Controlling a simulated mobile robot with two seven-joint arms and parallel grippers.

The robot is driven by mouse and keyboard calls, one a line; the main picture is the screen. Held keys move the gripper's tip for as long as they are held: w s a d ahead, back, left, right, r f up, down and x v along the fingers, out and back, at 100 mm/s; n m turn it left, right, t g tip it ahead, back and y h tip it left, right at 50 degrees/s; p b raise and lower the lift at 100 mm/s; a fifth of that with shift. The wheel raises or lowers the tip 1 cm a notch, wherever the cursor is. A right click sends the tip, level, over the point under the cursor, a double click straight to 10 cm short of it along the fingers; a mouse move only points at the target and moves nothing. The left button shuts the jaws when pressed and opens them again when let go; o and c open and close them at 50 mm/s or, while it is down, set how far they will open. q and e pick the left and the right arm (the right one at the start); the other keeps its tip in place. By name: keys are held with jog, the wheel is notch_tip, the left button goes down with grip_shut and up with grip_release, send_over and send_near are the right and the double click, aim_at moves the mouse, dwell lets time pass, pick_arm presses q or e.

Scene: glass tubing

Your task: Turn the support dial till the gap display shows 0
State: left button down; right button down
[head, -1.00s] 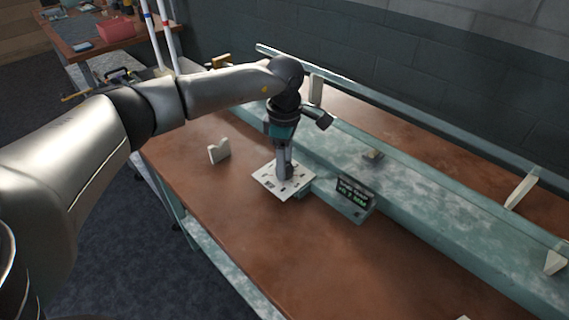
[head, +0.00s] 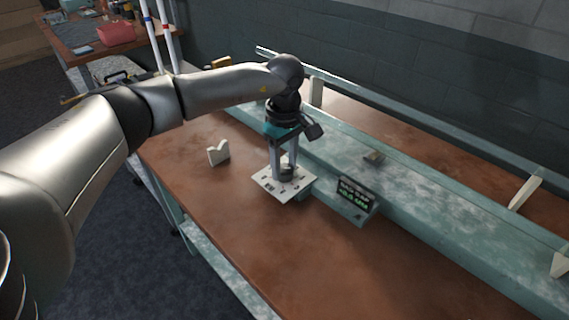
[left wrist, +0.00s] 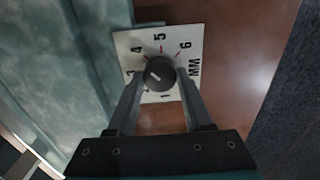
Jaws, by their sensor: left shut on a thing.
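The support dial is a round black knob (left wrist: 159,72) on a white plate (head: 268,190) marked with numbers and red ticks; the plate also shows in the left wrist view (left wrist: 190,40). My left gripper (head: 286,170) points down over the plate, its two fingers on opposite sides of the knob and shut on it. In the left wrist view the fingers (left wrist: 160,84) flank the knob, whose white line slants. The gap display (head: 356,194) is a small dark box with lit characters, right of the plate; its reading is too small to make out. My right gripper is not in view.
A cream V-notched block (head: 218,152) stands on the brown bench (head: 230,215) left of the plate. A long pale green rail (head: 430,190) runs behind the dial and display. The front of the bench is clear. A second table with a red item (head: 116,33) is far left.

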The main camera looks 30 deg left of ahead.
aim_at(284, 168)
pick_arm(q)
jog(key=shift+c, duration=1.5)
grip_release()
notch_tip(284, 168, up, 15)
jog(key=p, duration=0.2)
jog(key=shift+r, duration=0.15)
